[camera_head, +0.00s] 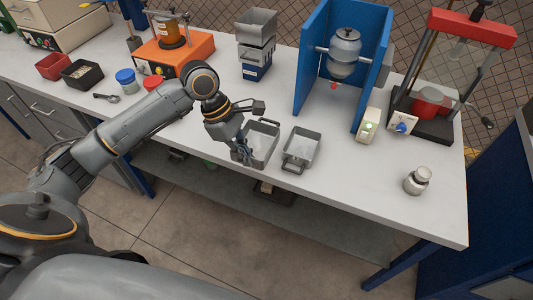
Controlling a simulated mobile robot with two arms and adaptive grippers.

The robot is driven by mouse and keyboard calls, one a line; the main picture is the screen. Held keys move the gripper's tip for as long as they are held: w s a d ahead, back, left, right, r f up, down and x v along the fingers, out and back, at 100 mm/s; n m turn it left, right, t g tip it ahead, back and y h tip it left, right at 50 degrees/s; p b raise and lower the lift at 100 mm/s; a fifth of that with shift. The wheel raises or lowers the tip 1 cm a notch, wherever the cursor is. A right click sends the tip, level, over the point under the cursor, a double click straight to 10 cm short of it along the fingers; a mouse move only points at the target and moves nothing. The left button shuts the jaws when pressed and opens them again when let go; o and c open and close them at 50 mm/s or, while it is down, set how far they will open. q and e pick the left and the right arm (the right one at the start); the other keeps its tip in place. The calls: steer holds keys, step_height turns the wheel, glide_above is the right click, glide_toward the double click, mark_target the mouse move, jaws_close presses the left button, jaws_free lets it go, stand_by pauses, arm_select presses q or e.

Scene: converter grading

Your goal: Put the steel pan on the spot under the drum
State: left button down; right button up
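The drum (345,53) is a grey metal vessel hung on a horizontal shaft inside a blue three-sided frame (311,62). The bench top under it, between the frame's walls, looks clear of any pan. Two open steel pans with handles are near the front edge of the bench: a left pan (266,150) and a right pan (299,150). My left gripper (245,154) points down at the left pan's left rim and covers part of it. Its fingers are too small and overlapped to show whether they grip the rim. My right gripper is out of view.
A white switch box (367,125) stands right of the blue frame, then a red-topped press (471,30). A small metal jar (417,180) is at front right. Stacked metal bins (257,45) stand behind the pans. The bench (345,185) is bare around the right pan.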

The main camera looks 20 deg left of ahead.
mark_target(249, 140)
arm_select(q)
steer(key=w, duration=0.1)
steer(key=w+f, duration=0.1)
steer(key=w+a, duration=0.1)
steer(key=w, duration=0.1)
steer(key=shift+f, duration=0.25)
steer(key=w+f, duration=0.2)
steer(key=f, duration=0.1)
steer(key=w+a+f+p, duration=0.1)
steer(key=w+f, duration=0.1)
steer(key=shift+w+a+f, duration=0.1)
steer(key=shift+w+f, duration=0.45)
steer(key=shift+f, duration=0.15)
step_height(249, 140, down, 2)
steer(key=shift+s+f+p, duration=0.1)
steer(key=shift+p, duration=0.45)
steer(key=shift+f, duration=0.4)
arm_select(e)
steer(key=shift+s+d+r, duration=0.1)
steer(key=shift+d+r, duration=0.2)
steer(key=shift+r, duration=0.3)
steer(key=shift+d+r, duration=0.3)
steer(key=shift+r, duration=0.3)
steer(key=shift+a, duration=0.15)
arm_select(q)
steer(key=c, duration=1.5)
jaws_free()
steer(key=shift+f, duration=0.1)
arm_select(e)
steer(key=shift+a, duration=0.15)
